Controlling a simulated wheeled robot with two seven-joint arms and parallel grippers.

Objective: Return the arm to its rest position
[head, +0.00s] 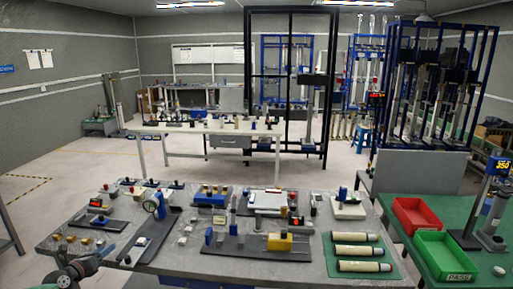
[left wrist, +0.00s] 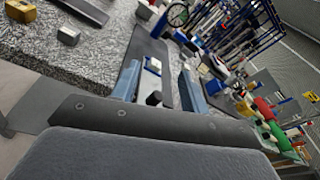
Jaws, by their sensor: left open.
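My left gripper (head: 92,258) is at the lower left of the head view, by the near left edge of the grey-topped table (head: 215,268). In the left wrist view its two blue-grey fingers (left wrist: 160,82) stand apart with nothing gripped between them. A dark plate with small parts on it shows beyond the fingers. The exact gap between the gripper and the tabletop is hard to tell. My right gripper is in neither view.
The table carries gauges, small blocks and dark plates (head: 95,222); a green mat (head: 341,238) holds several cream cylinders. Right of it, a green bench bears a red bin (head: 418,216) and a green bin (head: 445,258). Open floor (head: 40,230) lies left of the table.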

